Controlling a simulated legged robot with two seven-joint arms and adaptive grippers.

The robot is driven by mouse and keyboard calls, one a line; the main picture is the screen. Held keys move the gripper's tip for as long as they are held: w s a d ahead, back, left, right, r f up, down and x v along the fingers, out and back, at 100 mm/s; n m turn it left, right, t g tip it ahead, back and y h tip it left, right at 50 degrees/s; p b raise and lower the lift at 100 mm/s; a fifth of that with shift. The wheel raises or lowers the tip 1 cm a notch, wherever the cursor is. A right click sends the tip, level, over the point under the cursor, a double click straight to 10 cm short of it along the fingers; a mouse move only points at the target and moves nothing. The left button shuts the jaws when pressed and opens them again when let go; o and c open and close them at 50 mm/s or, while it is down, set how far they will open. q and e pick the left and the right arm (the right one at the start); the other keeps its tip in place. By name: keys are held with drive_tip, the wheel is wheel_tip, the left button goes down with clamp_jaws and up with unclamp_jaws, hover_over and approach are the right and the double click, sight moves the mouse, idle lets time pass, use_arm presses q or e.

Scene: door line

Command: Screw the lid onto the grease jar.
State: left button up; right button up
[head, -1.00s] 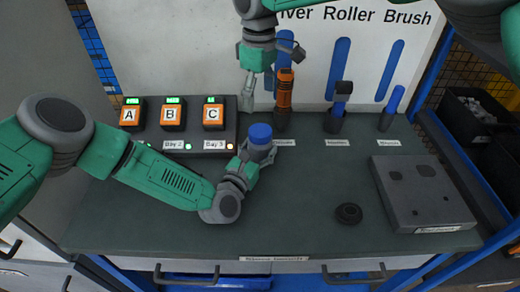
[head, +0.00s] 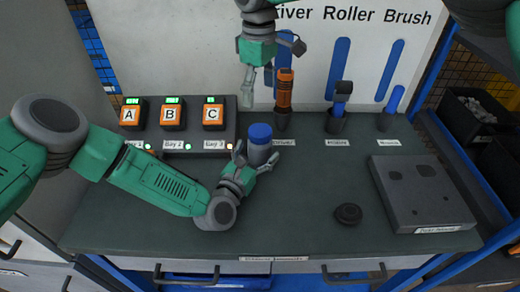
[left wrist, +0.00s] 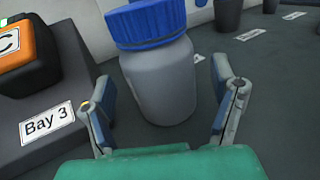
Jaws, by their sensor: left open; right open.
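The grease jar (head: 257,156) is a grey-white cylinder standing upright on the bench, right of the Bay 3 label. A ribbed blue lid (head: 260,131) sits on its top; I cannot tell how tightly. In the left wrist view the jar (left wrist: 160,85) and lid (left wrist: 147,22) show close up. My left gripper (head: 256,166) is open at the jar's near side. Its fingers show on either side of the jar's lower body, with gaps visible in the left wrist view. My right gripper (head: 258,90) is open and empty above the jar, fingers pointing down.
An orange-handled tool (head: 284,92) stands in a holder just behind the jar. Bay blocks A, B and C (head: 213,114) stand to its left. A black round part (head: 348,214) and a grey block (head: 425,190) lie right. The front middle bench is clear.

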use_arm(q)
drive_tip(key=v, duration=1)
drive_tip(key=shift+a, duration=0.1)
drive_tip(key=shift+r, duration=0.1)
